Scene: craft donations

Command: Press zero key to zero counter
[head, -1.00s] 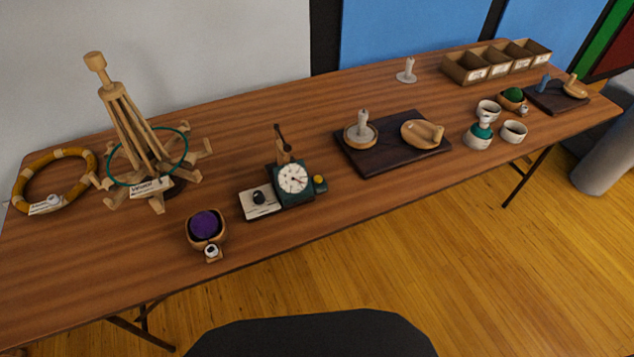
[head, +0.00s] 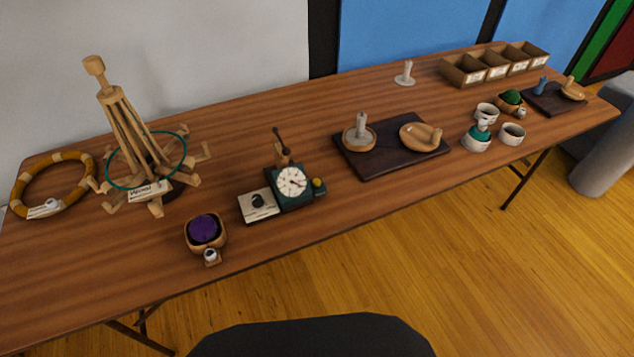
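The counter (head: 291,181) is a dark green box with a round white dial, standing near the front edge of the table, left of its middle. A small yellow key (head: 318,184) sits at its right side. A dark upright handle (head: 279,139) stands behind the dial. A pale plate with a black knob (head: 257,203) adjoins the counter on its left. I cannot read the dial or tell which key is the zero key. Neither of my grippers shows in the head view.
A wooden yarn swift (head: 137,150) and an amber ring (head: 52,187) stand at left. A bowl with purple yarn (head: 205,230) sits at front left. A dark board (head: 385,161) lies right of the counter. Cups, a green yarn bowl and a divided box (head: 466,76) stand far right.

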